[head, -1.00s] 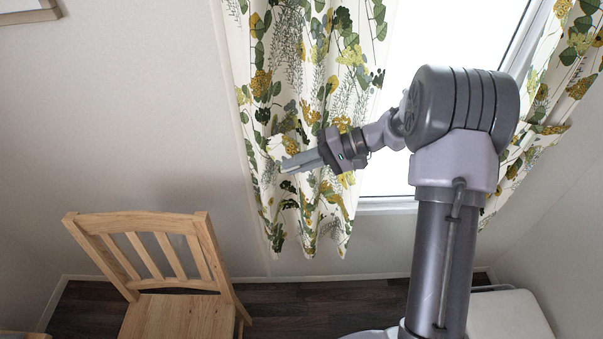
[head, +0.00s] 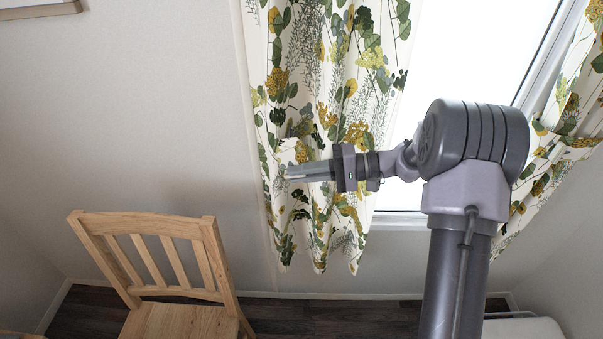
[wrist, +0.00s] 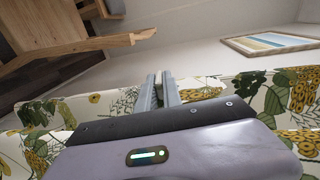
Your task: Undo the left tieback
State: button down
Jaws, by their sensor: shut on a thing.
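The left curtain (head: 325,90), white with green and yellow leaves, hangs beside the window. My gripper (head: 292,172) is level in front of its lower half, with its fingertips near the curtain's left edge. In the wrist view the two grey fingers (wrist: 160,80) are close together, with a narrow pale strip between them. This strip appears to be part of the left tieback (wrist: 158,76). The rest of the tieback cannot be told apart from the matching fabric. The curtain is only slightly pinched at gripper height and hangs nearly straight below.
A wooden chair (head: 160,255) stands at the lower left, below my gripper. The right curtain (head: 555,150) is gathered at the right of the window (head: 455,60). A framed picture (wrist: 270,44) hangs on the wall.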

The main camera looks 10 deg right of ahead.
jog(key=c, duration=1.5)
grip_release()
jog(key=p+v, duration=0.4)
jog(key=v, duration=1.3)
jog(key=shift+d, duration=0.15)
jog(key=shift+s, duration=0.15)
